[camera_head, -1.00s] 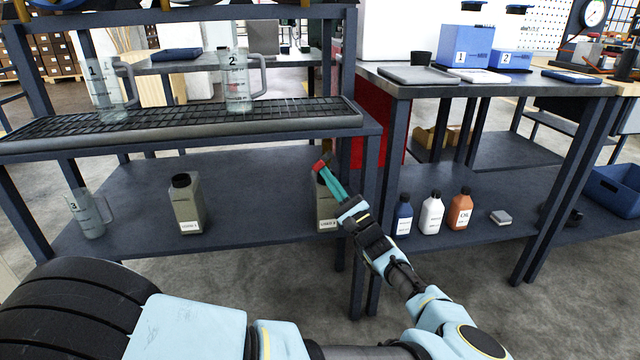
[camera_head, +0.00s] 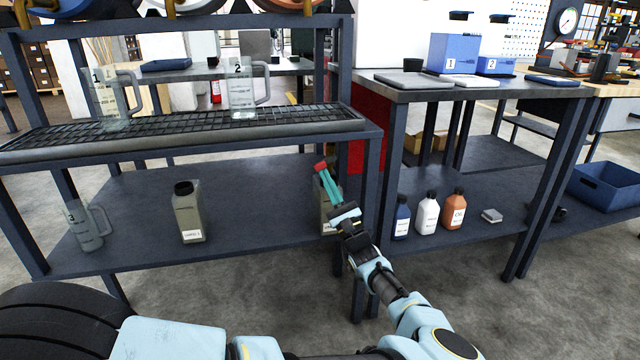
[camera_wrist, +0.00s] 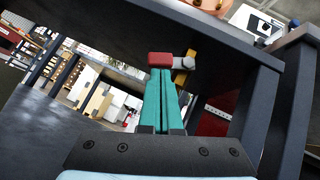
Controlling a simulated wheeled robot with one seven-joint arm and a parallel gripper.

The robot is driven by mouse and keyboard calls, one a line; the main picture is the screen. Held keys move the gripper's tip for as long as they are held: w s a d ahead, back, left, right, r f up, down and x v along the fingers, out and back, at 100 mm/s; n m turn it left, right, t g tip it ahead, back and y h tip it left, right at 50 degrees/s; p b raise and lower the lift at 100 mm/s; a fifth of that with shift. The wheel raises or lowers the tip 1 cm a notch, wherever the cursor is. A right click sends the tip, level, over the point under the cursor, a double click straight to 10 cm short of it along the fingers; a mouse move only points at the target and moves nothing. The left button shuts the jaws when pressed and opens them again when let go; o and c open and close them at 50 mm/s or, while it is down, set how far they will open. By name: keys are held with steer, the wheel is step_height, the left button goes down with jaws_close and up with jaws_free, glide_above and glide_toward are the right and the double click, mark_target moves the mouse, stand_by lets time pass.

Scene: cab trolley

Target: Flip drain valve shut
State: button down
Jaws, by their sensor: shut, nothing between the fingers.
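The drain valve shows at the underside of the left bench's top shelf. In the wrist view its red lever (camera_wrist: 160,60) points left from a grey body (camera_wrist: 184,62), with a brass-coloured pipe (camera_wrist: 182,76) beside it. In the head view the red lever (camera_head: 320,166) shows right at my fingertips. My gripper (camera_wrist: 165,84) has its teal fingers together and empty, tips just below the lever; whether they touch it I cannot tell. In the head view my gripper (camera_head: 324,174) reaches under the shelf, and the valve body is not clear there.
A sample bottle (camera_head: 328,212) stands partly hidden behind my gripper; another bottle (camera_head: 188,212) and jug 3 (camera_head: 88,226) stand further left. Jug 1 (camera_head: 112,100) and jug 2 (camera_head: 242,90) stand on the grate above. A bench post (camera_head: 372,180) is close on my gripper's right.

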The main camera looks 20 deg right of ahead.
steer(key=shift+a+r, duration=0.2)
steer(key=shift+a, duration=0.1)
steer(key=shift+f, duration=0.15)
steer(key=w+f+b+v, duration=0.2)
steer(key=b+v, duration=0.4)
steer(key=v, duration=0.6)
steer(key=shift+s+f, duration=0.2)
steer(key=shift+f, duration=0.1)
steer(key=shift+d, duration=0.1)
